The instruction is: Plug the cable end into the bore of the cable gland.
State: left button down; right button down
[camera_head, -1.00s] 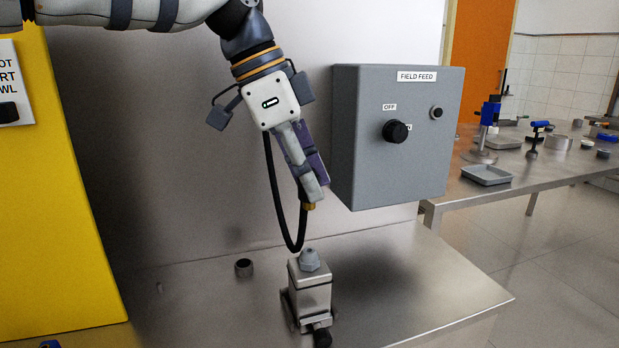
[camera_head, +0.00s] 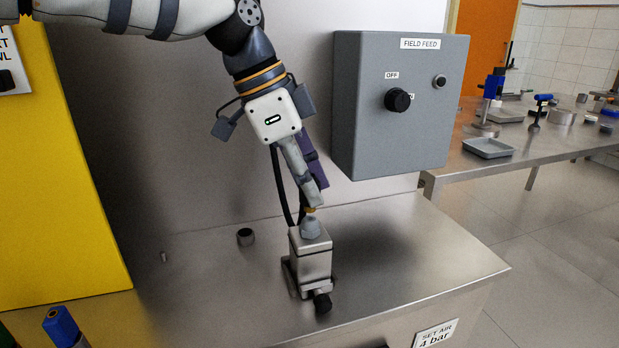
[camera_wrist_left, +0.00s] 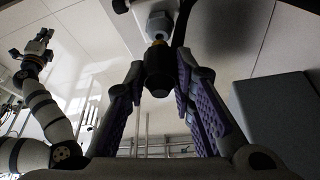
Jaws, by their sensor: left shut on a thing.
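My left gripper (camera_head: 317,197) points down and is shut on the cable end (camera_wrist_left: 158,70), a black plug with a brass tip. The black cable (camera_head: 281,185) hangs in a loop behind the gripper. The cable gland (camera_head: 310,229) is a grey hex fitting standing upright on a metal box; it also shows in the left wrist view (camera_wrist_left: 160,22). The brass tip (camera_head: 309,210) is right at the gland's top, in line with it. How far it is in the bore, if at all, I cannot tell. My right gripper (camera_wrist_left: 38,50) shows small in the left wrist view; its jaws are unclear.
The metal box (camera_head: 311,264) stands on the steel bench (camera_head: 420,262), with a black fitting at its foot. A small dark ring (camera_head: 245,237) lies left of it. The grey FIELD FEED box (camera_head: 395,145) is close behind on the right. A yellow panel (camera_head: 70,200) stands left.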

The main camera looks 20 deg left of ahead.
pick_arm(q)
jog(key=shift+f, duration=1.15)
jog(key=shift+f, duration=0.3)
jog(key=c, duration=1.3)
grip_release()
jog(key=v, duration=0.5)
jog(key=d+v, duration=0.1)
jog(key=v, duration=0.9)
jog(key=shift+w+d+r, duration=0.1)
jog(key=shift+w+r, duration=0.05)
jog(key=shift+r, duration=0.5)
